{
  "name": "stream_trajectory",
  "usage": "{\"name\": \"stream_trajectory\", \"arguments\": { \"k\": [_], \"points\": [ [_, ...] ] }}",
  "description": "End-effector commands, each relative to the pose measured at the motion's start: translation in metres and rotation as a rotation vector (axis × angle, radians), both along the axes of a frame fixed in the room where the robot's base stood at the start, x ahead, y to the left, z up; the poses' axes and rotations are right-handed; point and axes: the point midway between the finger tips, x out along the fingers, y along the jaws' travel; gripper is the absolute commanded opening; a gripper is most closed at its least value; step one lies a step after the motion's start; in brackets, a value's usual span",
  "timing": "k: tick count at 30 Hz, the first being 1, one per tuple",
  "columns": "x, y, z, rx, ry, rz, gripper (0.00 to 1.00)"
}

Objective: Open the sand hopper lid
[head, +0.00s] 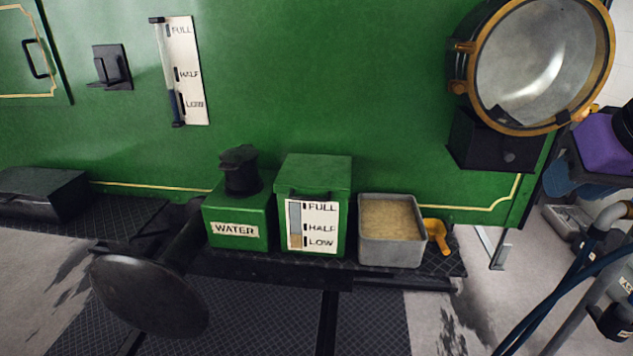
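The sand hopper looks to be the green box (270,235) with a FULL, HALF and LOW gauge (312,227) on its front. It stands on the dark ledge between the green WATER box and a grey bin of sand. Its green lid (318,172) lies flat and closed on top, with a dark handle at its front left edge. The gauge strip shows a tan colour in its lower part. My gripper is not in view.
The WATER box (237,230) with a black cap (240,171) stands close on the left. The grey bin (391,253) and a yellow scoop (437,235) are on the right. A round black buffer (150,290) juts out at front left. A large lamp (540,65) overhangs at upper right.

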Motion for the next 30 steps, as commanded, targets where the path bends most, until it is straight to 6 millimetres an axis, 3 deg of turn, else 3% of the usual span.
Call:
{"name": "stream_trajectory", "arguments": {
  "k": [1, 6, 15, 21, 30],
  "points": [
    [0.019, 0.008, -0.004, 0.016, -0.020, -0.002, 0.37],
    [0.078, 0.038, -0.014, 0.092, -0.127, -0.026, 0.37],
    [0.163, 0.100, -0.043, 0.279, -0.289, -0.059, 0.37],
    [0.205, 0.146, -0.071, 0.436, -0.377, -0.084, 0.37],
    [0.244, 0.213, -0.119, 0.706, -0.480, -0.132, 0.37]
  ]
}}
